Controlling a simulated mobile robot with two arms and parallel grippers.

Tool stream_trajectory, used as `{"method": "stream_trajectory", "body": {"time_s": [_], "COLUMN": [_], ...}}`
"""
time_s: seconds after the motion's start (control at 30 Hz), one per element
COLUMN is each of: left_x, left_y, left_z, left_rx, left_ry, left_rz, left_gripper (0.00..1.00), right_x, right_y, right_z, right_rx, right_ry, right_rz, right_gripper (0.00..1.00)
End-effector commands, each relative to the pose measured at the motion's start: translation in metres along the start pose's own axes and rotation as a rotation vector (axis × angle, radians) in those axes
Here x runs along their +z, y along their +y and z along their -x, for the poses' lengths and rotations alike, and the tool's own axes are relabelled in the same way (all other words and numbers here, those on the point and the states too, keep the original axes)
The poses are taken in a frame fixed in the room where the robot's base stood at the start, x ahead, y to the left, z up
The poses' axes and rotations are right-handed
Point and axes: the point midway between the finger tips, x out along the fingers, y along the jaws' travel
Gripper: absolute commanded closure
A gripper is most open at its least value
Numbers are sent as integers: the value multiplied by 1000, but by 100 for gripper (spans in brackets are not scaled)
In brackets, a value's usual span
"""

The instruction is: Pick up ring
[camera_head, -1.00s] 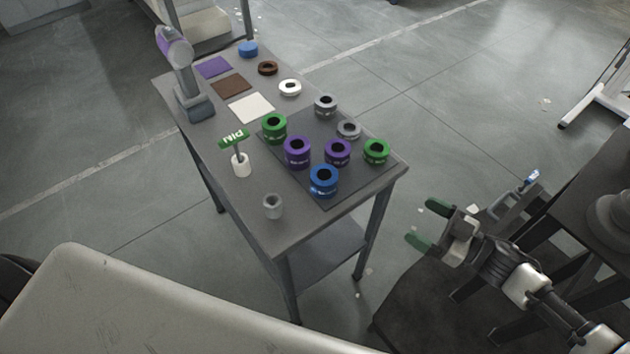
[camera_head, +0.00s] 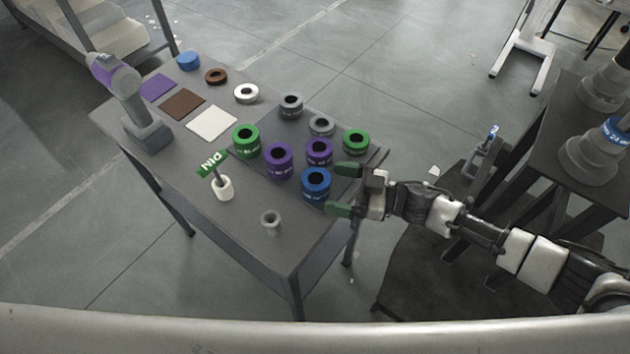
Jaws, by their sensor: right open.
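Several rings stand on a dark mat (camera_head: 333,206) on the grey table. They are a blue ring (camera_head: 316,184), a large purple ring (camera_head: 278,162), a smaller purple ring (camera_head: 319,152), two green rings, one at the left (camera_head: 246,141) and one at the right (camera_head: 356,141), and two grey rings, one at the back (camera_head: 291,105) and one flatter (camera_head: 321,125). My right gripper (camera_head: 346,189) is open and empty at the table's right edge, its green-tipped fingers pointing left, just right of the blue ring. My left gripper is out of view.
Flat blue (camera_head: 188,61), brown (camera_head: 216,76) and white (camera_head: 246,93) rings lie along the table's (camera_head: 252,247) far side, beside coloured squares. A scanner-like device (camera_head: 126,95), a small green sign (camera_head: 212,163) and a small grey cup (camera_head: 271,222) also stand there.

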Motion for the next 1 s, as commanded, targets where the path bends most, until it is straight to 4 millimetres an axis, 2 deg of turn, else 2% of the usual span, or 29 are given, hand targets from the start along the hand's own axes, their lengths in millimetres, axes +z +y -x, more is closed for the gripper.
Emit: {"method": "stream_trajectory", "body": {"time_s": [0.2,0.33,0.67,1.0], "left_x": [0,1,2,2], "left_y": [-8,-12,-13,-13], "left_z": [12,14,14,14], "left_rx": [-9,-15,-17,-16], "left_ry": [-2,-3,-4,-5], "left_rz": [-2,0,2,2], "left_gripper": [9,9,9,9], "right_x": [-10,-8,-6,-7], "right_y": [4,4,4,4], "right_z": [-29,-46,-52,-51], "right_rx": [0,0,1,1], "right_ry": [3,2,0,0], "right_rz": [0,-1,-1,0], "right_gripper": [9,9,11,63]}}
